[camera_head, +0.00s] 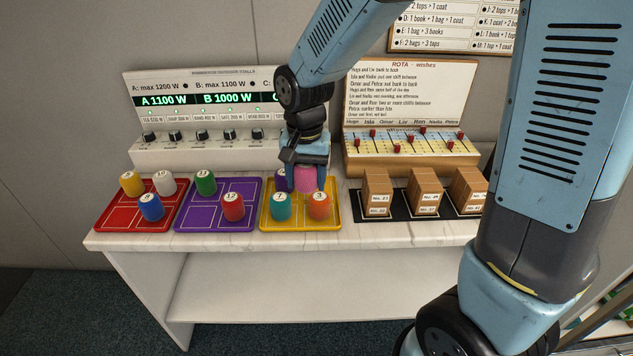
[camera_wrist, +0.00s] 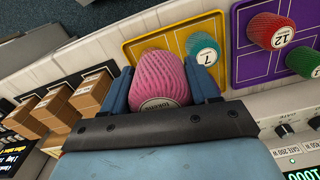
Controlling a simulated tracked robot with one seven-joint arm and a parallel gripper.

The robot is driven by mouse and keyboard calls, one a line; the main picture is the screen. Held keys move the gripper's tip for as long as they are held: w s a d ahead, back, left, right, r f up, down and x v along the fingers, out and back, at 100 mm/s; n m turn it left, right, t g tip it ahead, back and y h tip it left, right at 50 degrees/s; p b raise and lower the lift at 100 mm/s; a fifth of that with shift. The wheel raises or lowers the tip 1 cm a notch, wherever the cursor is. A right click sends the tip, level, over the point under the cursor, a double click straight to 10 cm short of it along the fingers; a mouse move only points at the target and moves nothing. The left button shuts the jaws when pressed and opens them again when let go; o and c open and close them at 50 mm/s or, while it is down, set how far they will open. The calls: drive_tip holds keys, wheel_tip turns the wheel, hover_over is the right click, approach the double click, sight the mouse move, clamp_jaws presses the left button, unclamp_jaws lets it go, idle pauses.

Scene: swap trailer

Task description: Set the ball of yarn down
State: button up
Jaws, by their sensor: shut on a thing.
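The pink ball of yarn (camera_head: 306,179) is between the fingers of my gripper (camera_head: 305,172), which is shut on it. In the wrist view the pink yarn (camera_wrist: 160,78) fills the space between both fingers (camera_wrist: 160,90), its label toward the palm. It is at the back right part of the yellow tray (camera_head: 299,226); I cannot tell whether it touches the tray. A teal ball marked 7 (camera_head: 280,207) and an orange ball marked 3 (camera_head: 319,206) stand at the tray's front. A purple ball (camera_head: 281,181) stands at its back left, partly hidden by my gripper.
A purple tray (camera_head: 214,222) and a red tray (camera_head: 122,220) with several yarn balls stand to the left. Brown boxes (camera_head: 377,192) stand on dark mats to the right. A power panel (camera_head: 200,150) and a rota board (camera_head: 410,160) stand close behind.

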drive_tip(key=w+d+f, duration=0.1)
drive_tip(key=w+f, duration=0.1)
drive_tip(key=w, duration=0.2)
drive_tip(key=w+d+f, duration=0.1)
drive_tip(key=w+f, duration=0.2)
drive_tip(key=w, duration=0.1)
drive_tip(key=w+d+f, duration=0.1)
drive_tip(key=w+f, duration=0.2)
drive_tip(key=w, duration=0.1)
drive_tip(key=shift+w+d+f, duration=0.3)
drive_tip(key=shift+w+f, duration=0.45)
drive_tip(key=shift+f, duration=1.7)
drive_tip(key=o, duration=0.9)
drive_tip(key=shift+f, duration=0.1)
drive_tip(key=shift+c, duration=0.2)
